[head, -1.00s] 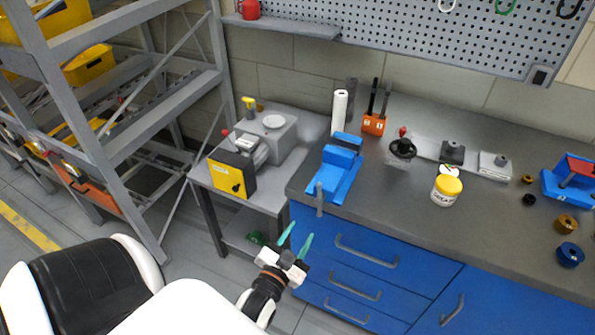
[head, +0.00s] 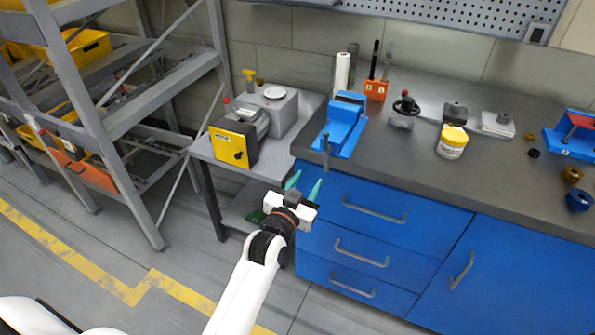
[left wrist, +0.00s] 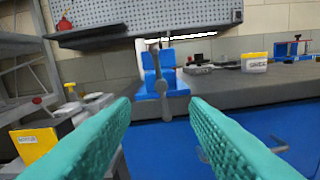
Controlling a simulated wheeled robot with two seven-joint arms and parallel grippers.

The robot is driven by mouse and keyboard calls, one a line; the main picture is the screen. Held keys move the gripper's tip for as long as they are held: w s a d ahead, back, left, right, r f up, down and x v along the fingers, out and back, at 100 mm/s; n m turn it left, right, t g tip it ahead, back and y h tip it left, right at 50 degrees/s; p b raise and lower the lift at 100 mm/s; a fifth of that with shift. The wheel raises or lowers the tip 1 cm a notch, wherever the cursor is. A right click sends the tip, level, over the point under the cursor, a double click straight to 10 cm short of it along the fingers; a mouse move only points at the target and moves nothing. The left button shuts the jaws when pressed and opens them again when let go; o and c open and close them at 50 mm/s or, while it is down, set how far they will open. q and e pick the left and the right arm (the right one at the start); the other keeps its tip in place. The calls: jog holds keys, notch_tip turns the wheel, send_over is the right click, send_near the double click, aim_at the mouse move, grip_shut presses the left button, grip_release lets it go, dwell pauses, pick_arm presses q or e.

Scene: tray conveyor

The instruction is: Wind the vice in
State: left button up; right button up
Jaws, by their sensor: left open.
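The blue vice (head: 344,124) stands at the left front edge of the workbench in the head view. Its grey screw and upright handle bar (head: 326,150) stick out over the front edge. In the left wrist view the vice (left wrist: 157,66) is straight ahead, with its handle bar (left wrist: 162,86) facing me. My left gripper (head: 304,186) has teal fingers and is open and empty. It is below and in front of the handle, apart from it; in the left wrist view the handle shows between and beyond the fingertips. My right gripper is not in view.
Blue drawers (head: 362,228) with grey handles are below the bench top. A side table (head: 204,150) with a yellow-fronted machine (head: 233,144) stands left of the bench. A yellow-lidded tub (head: 452,142) and a paper roll (head: 341,76) stand on the bench. Grey shelving (head: 150,110) is farther left.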

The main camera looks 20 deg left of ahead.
aim_at(325, 154)
pick_arm(q)
jog(key=w, duration=1.2)
jog(key=shift+w+d, duration=0.1)
jog(key=shift+d, duration=0.2)
